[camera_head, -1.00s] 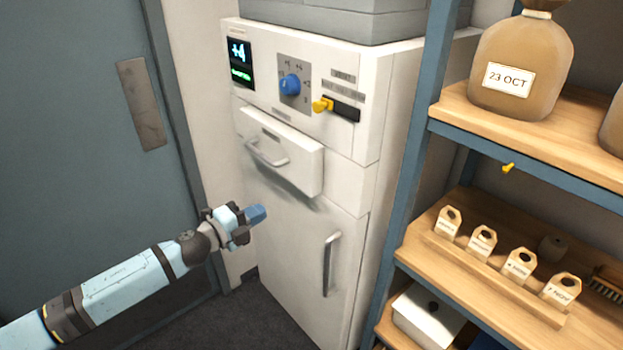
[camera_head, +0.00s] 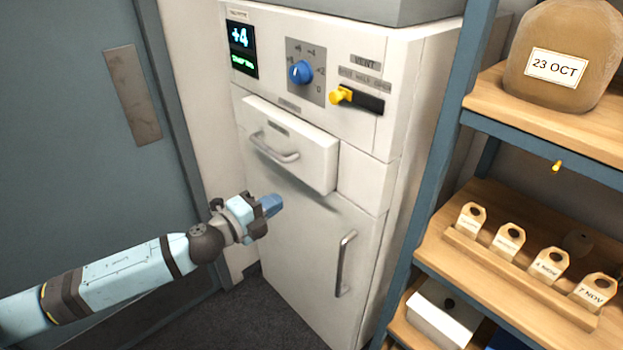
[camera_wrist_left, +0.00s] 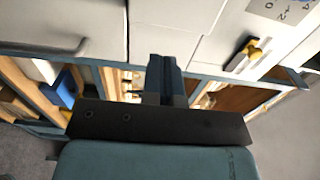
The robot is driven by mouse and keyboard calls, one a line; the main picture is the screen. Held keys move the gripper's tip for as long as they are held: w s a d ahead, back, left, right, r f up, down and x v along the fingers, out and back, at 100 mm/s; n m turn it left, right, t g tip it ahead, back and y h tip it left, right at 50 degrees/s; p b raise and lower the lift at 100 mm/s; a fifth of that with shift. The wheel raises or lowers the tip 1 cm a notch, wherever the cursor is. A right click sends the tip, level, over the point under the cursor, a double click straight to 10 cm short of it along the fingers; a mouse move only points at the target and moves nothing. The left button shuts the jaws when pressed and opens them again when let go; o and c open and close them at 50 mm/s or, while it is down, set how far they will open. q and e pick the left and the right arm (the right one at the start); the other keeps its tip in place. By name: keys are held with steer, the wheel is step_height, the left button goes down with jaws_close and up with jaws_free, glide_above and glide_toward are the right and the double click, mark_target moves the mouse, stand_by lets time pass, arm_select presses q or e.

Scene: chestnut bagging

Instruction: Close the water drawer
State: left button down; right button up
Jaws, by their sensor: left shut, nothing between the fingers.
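The water drawer (camera_head: 290,150) is a white drawer with a bar handle (camera_head: 274,148) in the upper front of the white cabinet. It stands out from the cabinet face, partly open. My left gripper (camera_head: 270,205) is shut and empty, in front of the cabinet and below the drawer, apart from its handle. In the left wrist view the shut blue fingers (camera_wrist_left: 163,75) point at pale cabinet panels. My right gripper is in neither view.
The cabinet has a display (camera_head: 242,48), a blue knob (camera_head: 301,72), a yellow vent lever (camera_head: 341,96) and a lower door handle (camera_head: 345,264). A blue-framed shelf (camera_head: 533,123) stands close on the right. A grey door (camera_head: 80,140) is at left.

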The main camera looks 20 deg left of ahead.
mark_target(318, 175)
arm_select(q)
steer(key=p+x, duration=0.2)
steer(key=x, duration=0.8)
steer(key=shift+w, duration=0.1)
steer(key=shift+w+d, duration=0.15)
steer(key=shift+w, duration=0.25)
steer(key=p+x, duration=0.1)
steer(key=x, duration=0.3)
steer(key=shift+w, duration=0.2)
steer(key=shift+r, duration=0.2)
